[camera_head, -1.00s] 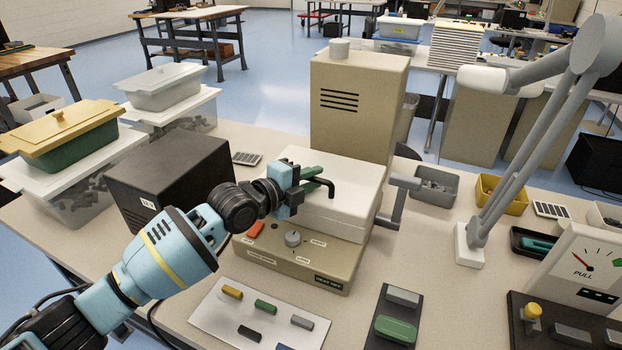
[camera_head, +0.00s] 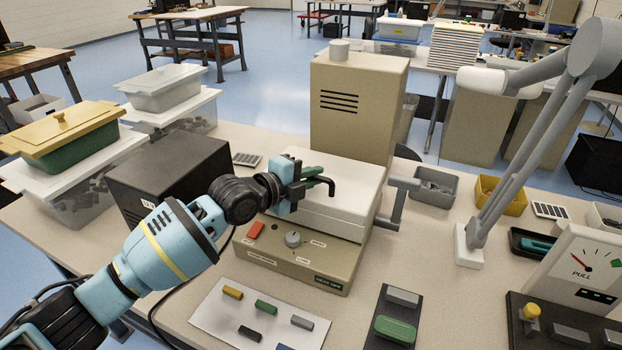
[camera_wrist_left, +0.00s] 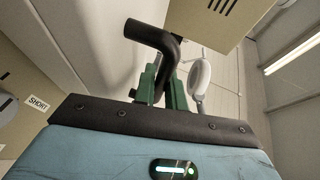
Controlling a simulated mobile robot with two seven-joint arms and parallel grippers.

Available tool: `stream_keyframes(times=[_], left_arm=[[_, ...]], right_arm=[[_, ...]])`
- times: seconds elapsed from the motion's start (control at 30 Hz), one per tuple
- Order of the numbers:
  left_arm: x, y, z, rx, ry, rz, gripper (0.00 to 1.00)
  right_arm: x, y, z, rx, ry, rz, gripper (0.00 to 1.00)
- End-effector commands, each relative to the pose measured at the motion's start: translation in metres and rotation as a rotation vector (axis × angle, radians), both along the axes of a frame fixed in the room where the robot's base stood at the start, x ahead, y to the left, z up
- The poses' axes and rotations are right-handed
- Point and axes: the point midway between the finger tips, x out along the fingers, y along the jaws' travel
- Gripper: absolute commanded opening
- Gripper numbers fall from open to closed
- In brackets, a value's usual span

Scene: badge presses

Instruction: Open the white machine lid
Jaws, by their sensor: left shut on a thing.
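The white lid (camera_head: 345,180) lies over the beige machine base (camera_head: 325,262) at the middle of the table in the head view. It looks close to flat, with a seam below its front edge. A bent black handle (camera_head: 325,183) sticks out at the lid's front; it also shows in the left wrist view (camera_wrist_left: 150,33). My left gripper (camera_head: 302,178) is shut on this handle, its green fingers (camera_wrist_left: 162,88) on either side of the bar. The fingers partly hide the handle's lower end. My right gripper is not in view.
A tall beige housing (camera_head: 355,110) stands behind the lid, with a grey side bracket (camera_head: 400,200) at right. A black box (camera_head: 170,170) sits left. A grey lamp arm (camera_head: 520,150) rises at right. A white tray of coloured blocks (camera_head: 215,308) lies in front.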

Motion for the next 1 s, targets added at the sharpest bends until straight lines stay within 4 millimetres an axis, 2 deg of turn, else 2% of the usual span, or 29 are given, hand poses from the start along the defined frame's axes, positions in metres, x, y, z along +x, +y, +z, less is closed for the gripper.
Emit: stream_keyframes(times=[0.03,0.27,0.5,0.8,1.0], left_arm=[[0.003,0.000,0.009,0.003,0.007,0.002,0.00],[0.015,-0.004,0.034,0.047,0.138,0.002,0.00],[0.032,-0.010,0.053,0.096,0.303,0.002,0.00],[0.051,-0.016,0.070,0.093,0.299,0.002,0.00],[0.058,-0.018,0.075,0.094,0.298,0.002,0.00]], right_arm=[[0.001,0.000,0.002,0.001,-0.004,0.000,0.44],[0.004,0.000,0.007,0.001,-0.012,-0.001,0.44],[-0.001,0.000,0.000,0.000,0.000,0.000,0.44],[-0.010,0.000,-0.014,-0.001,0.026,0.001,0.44],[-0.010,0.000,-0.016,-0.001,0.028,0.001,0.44]])
